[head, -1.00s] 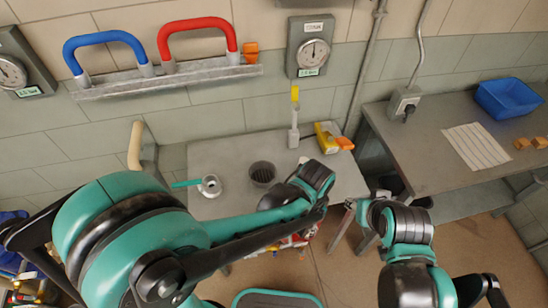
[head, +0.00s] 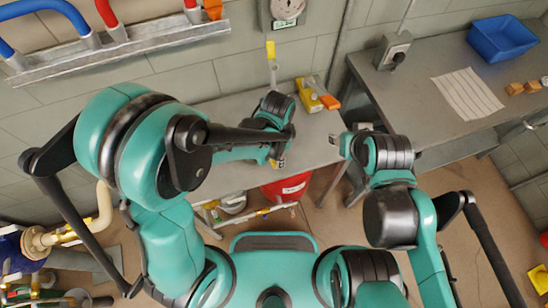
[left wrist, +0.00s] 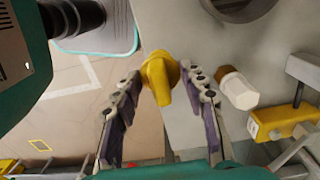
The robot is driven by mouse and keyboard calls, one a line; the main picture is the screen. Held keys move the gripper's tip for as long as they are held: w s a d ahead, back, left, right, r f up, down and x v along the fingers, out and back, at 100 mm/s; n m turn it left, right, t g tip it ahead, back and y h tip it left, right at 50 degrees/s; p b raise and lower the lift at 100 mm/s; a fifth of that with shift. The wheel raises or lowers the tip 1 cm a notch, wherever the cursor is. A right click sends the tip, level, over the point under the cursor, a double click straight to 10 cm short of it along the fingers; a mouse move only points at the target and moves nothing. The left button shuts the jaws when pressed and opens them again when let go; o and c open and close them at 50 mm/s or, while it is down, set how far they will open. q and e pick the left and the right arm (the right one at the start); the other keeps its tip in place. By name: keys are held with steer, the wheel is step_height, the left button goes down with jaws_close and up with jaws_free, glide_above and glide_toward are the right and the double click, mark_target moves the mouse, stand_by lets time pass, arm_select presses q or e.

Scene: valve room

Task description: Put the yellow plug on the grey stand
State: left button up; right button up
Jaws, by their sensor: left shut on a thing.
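The yellow plug (left wrist: 160,72) is between the two fingers of my left gripper (left wrist: 161,82) in the left wrist view, and the fingers are shut on it. In the head view my left gripper (head: 277,160) is over the front edge of the grey table, and the plug barely shows there. I cannot make out the grey stand with certainty. A pale hexagonal piece with a tan end (left wrist: 237,88) lies right of the plug in the left wrist view. My right gripper (head: 340,144) is by the table's right side; its finger opening is unclear.
A yellow-and-orange device (head: 312,97) and a grey post with a yellow top (head: 271,62) are at the table's back. A second bench (head: 415,105) holds a blue bin (head: 500,37). A red bucket (head: 287,187) is below the table edge.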

mark_target(275, 159)
arm_select(q)
steer(key=shift+w+a+f, duration=0.4)
steer(key=shift+f+b, duration=0.8)
steer(key=shift+f, duration=1.2)
steer(key=shift+f, duration=0.1)
steer(key=o, duration=1.1)
steer(key=shift+o, duration=0.2)
